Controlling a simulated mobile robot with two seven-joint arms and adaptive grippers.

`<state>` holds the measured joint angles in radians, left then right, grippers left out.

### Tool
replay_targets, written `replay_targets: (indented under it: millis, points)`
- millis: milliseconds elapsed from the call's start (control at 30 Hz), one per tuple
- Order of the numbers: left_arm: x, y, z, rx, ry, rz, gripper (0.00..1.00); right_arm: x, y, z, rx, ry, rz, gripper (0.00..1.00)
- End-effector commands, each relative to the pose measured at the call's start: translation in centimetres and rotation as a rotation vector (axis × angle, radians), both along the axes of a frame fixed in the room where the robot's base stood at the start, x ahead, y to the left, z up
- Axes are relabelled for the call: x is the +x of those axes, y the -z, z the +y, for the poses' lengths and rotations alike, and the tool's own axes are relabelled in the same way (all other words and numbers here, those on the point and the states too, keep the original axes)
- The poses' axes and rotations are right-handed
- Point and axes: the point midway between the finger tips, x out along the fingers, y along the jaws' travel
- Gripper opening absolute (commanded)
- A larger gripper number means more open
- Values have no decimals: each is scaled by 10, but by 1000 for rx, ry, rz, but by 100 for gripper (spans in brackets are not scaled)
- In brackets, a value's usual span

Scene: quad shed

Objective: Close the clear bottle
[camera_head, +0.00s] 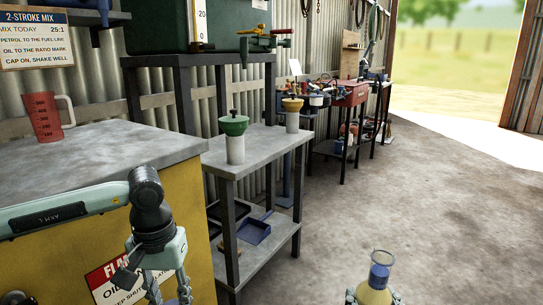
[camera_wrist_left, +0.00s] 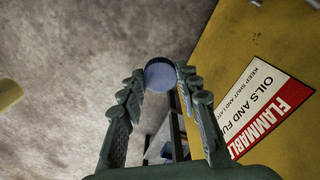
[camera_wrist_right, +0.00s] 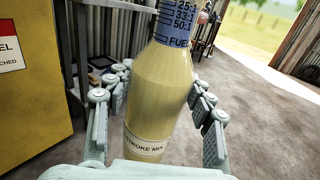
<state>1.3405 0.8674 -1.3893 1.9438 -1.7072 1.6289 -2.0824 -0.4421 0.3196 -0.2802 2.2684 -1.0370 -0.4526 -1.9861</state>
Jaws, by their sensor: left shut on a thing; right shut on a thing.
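The clear bottle (camera_head: 378,275) stands upright at the bottom right of the head view. It has a blue scale band, holds pale yellow liquid, and its clear mouth is uncovered. My right gripper (camera_head: 374,297) is shut around its body; the bottle also fills the middle of the right wrist view (camera_wrist_right: 160,95). My left gripper (camera_head: 168,290) is at the lower left of the head view, well apart from the bottle. In the left wrist view it is shut on a round blue cap (camera_wrist_left: 160,74) between its fingertips. The cap is hidden in the head view.
A yellow cabinet (camera_head: 60,240) with a grey top stands left, close to my left arm. A red jug (camera_head: 45,117) is on it. The concrete floor at right is clear.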

Motion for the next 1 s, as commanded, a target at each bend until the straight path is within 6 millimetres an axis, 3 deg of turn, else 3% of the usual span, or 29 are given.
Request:
replay_targets:
  millis: [633, 767, 1000]
  points:
    - [0, 0, 0, 0, 0, 0, 24, 0, -3, 8, -2, -35, -5, 0]
    - [0, 0, 0, 0, 0, 0, 24, -4, -5, 28, -7, -141, -6, 0]
    - [0, 0, 0, 0, 0, 0, 24, -11, -10, 85, -10, -440, -8, 0]
